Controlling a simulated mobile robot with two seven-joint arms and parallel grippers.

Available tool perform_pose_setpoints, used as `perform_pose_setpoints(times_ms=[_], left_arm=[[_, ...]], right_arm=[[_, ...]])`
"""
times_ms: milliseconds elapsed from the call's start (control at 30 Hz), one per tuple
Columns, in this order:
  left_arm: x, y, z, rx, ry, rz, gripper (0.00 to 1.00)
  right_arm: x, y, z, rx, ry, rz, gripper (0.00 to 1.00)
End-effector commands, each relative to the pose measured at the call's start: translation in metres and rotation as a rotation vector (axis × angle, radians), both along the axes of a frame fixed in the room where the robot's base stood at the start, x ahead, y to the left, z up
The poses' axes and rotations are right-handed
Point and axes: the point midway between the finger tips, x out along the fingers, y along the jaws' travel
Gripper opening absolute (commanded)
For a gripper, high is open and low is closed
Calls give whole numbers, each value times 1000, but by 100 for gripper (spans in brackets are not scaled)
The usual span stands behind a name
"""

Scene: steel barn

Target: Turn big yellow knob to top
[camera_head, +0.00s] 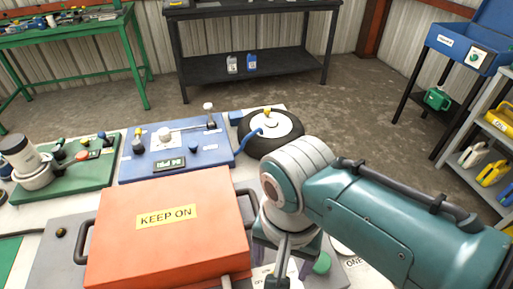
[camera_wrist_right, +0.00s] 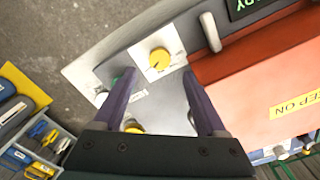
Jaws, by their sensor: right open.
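In the right wrist view a round yellow knob (camera_wrist_right: 159,58) with a small dark mark sits on a white square plate on the grey panel (camera_wrist_right: 165,100). A second yellow round part (camera_wrist_right: 133,130) shows lower down, partly hidden by my gripper's body; I cannot compare their true sizes. My right gripper (camera_wrist_right: 157,78) is open, with its purple fingers apart on either side of the panel area just below the first knob. Nothing is visibly held. In the head view my right arm hides the yellow knobs. My left gripper is not in view.
An orange-red box (camera_head: 120,250) labelled KEEP ON stands left of my right arm, close to the right finger in the wrist view (camera_wrist_right: 235,65). A blue panel (camera_head: 208,165) and a tyre (camera_head: 287,143) lie behind.

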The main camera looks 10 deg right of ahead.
Motion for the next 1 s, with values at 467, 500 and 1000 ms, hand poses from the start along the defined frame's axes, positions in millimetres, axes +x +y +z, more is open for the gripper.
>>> perform_pose_setpoints(times_ms=[467,500,1000], left_arm=[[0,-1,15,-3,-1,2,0],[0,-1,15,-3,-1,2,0],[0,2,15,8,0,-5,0]], right_arm=[[0,0,33,-1,1,-1,74],[0,0,33,-1,1,-1,74],[-22,-8,39,43,-47,121,74]])
